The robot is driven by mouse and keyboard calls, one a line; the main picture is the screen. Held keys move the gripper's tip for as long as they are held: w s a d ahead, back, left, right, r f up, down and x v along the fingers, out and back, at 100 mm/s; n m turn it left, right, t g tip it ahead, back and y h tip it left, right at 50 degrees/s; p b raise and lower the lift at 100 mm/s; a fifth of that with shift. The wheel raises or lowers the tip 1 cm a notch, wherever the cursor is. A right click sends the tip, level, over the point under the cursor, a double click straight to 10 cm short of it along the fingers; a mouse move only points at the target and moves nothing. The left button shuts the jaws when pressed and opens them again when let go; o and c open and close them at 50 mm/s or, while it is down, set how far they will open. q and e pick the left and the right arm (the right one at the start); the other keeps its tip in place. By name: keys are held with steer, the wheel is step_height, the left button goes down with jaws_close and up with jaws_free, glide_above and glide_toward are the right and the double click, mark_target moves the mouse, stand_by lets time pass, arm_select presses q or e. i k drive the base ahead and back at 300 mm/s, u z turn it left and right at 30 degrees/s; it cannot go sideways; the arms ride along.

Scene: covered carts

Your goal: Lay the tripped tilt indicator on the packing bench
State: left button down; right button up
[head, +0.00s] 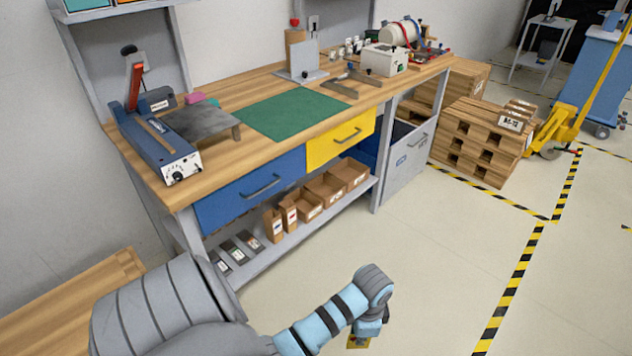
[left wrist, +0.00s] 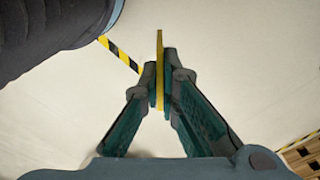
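My left gripper (head: 369,327) is over the open floor in front of the packing bench, low in the head view. In the left wrist view its two fingers (left wrist: 160,85) are closed on a thin yellow plate, the tilt indicator (left wrist: 160,42), seen edge-on. A small yellow part of the indicator (head: 358,342) shows below the gripper in the head view. Its face is too small to read. The packing bench (head: 225,95) has a wooden top with a green mat (head: 295,113) on it. My right gripper is not in view.
A blue sealer (head: 155,145) and a grey plate (head: 200,121) stand on the bench's left part. A scale (head: 385,59) and tape tools stand at its far end. The green mat is bare. Pallets (head: 480,140) stand beyond.

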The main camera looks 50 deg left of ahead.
mark_target(271, 113)
steer(key=u, duration=0.45)
steer(key=i, duration=1.05)
steer(key=u, duration=0.9)
